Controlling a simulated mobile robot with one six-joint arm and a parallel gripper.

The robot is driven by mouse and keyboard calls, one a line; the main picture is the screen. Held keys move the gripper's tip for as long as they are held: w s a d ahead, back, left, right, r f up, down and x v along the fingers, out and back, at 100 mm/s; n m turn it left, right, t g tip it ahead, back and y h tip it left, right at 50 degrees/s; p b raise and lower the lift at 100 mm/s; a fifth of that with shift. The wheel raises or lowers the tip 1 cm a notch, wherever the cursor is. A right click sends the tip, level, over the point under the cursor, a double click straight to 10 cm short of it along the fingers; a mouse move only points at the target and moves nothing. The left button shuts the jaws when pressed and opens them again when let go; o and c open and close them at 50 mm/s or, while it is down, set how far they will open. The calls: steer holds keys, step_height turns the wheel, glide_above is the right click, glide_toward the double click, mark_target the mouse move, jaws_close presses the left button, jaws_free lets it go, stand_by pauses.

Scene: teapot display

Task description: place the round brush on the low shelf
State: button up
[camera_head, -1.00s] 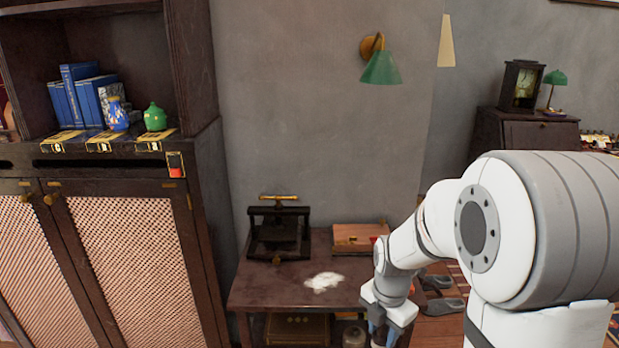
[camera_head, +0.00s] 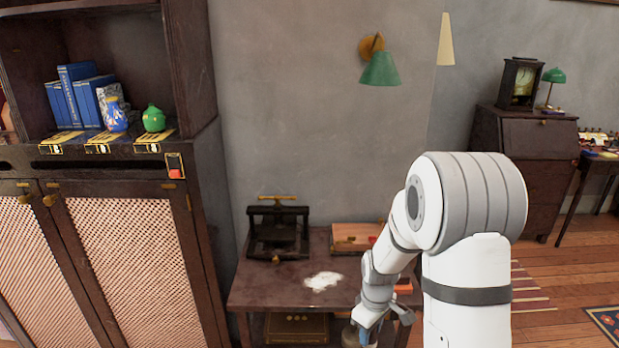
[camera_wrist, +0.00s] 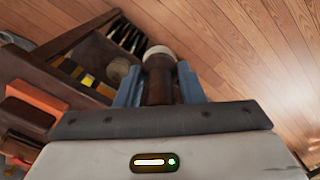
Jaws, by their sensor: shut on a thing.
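My gripper (camera_wrist: 158,88) is shut on the round brush (camera_wrist: 158,80), which shows between the two blue fingers as a brown cylinder with a pale, cream-coloured end. In the head view my gripper (camera_head: 366,335) is low, at the right front of the small dark table (camera_head: 255,290); the brush is not clear there. The low shelf under the tabletop is mostly cut off by the bottom edge of the head view. In the wrist view, a dark wooden compartment with several objects lies left of the brush, apart from it.
Under the tabletop stand a dark box (camera_head: 297,328) and a round jar (camera_head: 350,338). On top are a black press (camera_head: 278,232), a wooden box (camera_head: 352,237) and a white patch (camera_head: 323,281). A tall cabinet (camera_head: 130,260) stands left. Wooden floor (camera_wrist: 250,50) is open at right.

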steer(key=f+m, duration=0.1)
steer(key=w+m, duration=0.1)
steer(key=m, duration=0.1)
steer(key=f+m, duration=0.1)
steer(key=m, duration=0.1)
steer(key=shift+w+f, duration=0.15)
steer(key=shift+f, duration=0.15)
steer(key=m, duration=0.2)
steer(key=f+m, duration=0.1)
steer(key=shift+w+f+m+p, duration=0.3)
steer(key=shift+w+m+p, duration=0.05)
steer(key=shift+m, duration=0.05)
